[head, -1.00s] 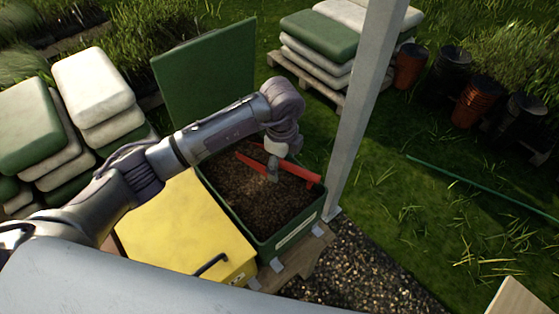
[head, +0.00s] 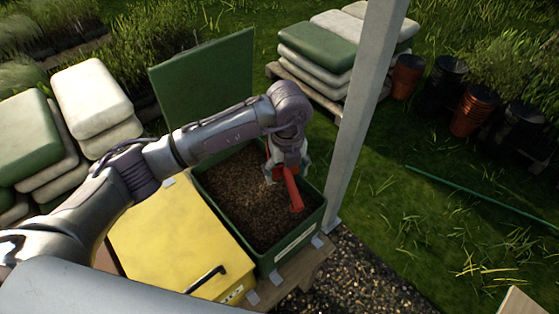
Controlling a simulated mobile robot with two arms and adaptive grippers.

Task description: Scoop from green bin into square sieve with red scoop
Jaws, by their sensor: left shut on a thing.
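The green bin (head: 272,257) stands open in the head view, its lid (head: 205,88) raised at the back, and it holds brown, crumbly material (head: 239,195). My left gripper (head: 283,174) is over the right part of the bin and shut on the red scoop (head: 294,192). The scoop's red part points down and toward the front of the bin, near the material. My gripper and wrist hide part of the scoop, and I cannot tell whether it holds any material. The square sieve is not in view, nor is my right gripper.
A yellow closed bin (head: 170,242) with a black handle stands left of the green bin. A grey post (head: 362,110) rises close to its right. Stacked sacks (head: 92,95) lie at the left, more on a pallet (head: 325,45) behind. Grass at the right is mostly open.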

